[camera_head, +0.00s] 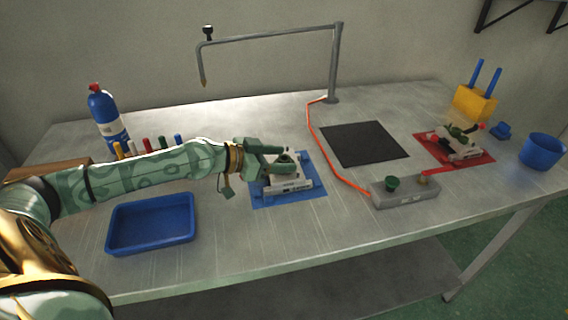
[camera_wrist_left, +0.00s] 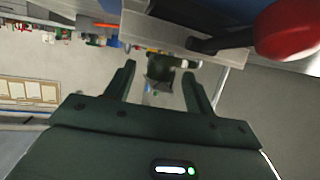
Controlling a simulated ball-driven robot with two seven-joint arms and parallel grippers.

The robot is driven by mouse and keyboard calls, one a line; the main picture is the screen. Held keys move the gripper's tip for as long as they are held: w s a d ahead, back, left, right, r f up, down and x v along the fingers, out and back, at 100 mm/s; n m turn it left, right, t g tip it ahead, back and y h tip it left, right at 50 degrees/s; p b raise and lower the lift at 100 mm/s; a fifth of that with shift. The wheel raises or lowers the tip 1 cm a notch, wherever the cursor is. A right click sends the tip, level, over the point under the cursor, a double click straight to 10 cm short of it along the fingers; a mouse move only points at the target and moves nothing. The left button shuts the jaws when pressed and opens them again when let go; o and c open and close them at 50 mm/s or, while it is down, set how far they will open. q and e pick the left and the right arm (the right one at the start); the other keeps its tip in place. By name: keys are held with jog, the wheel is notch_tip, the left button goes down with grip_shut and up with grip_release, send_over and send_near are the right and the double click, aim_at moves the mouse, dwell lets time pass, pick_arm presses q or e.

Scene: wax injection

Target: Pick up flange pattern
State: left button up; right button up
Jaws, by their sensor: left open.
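My left gripper (camera_head: 283,156) reaches in from the left over the blue mat and is open. A green piece (camera_head: 285,168), which I take for the flange pattern, sits on the pale grey mould (camera_head: 288,185) on the blue mat (camera_head: 262,200). The gripper is right above it and partly hides it. In the left wrist view a dark green round piece (camera_wrist_left: 160,73) shows between the two spread fingers of my left gripper (camera_wrist_left: 158,69). I cannot tell whether the fingers touch it. My right gripper is not in view.
A second mould (camera_head: 458,148) with a green piece stands on a red mat (camera_head: 478,160). A blue tray (camera_head: 150,243) lies front left. A grey box (camera_head: 405,195) with an orange hose stands right of the blue mat. A bent-arm stand (camera_head: 334,65) rises behind.

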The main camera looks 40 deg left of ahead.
pick_arm(q)
jog(key=shift+w+d+f, duration=0.2)
jog(key=shift+w+d, duration=0.1)
jog(key=shift+w, duration=0.3)
jog(key=shift+w+d+f, duration=0.15)
jog(key=shift+w, duration=0.05)
jog(key=c, duration=1)
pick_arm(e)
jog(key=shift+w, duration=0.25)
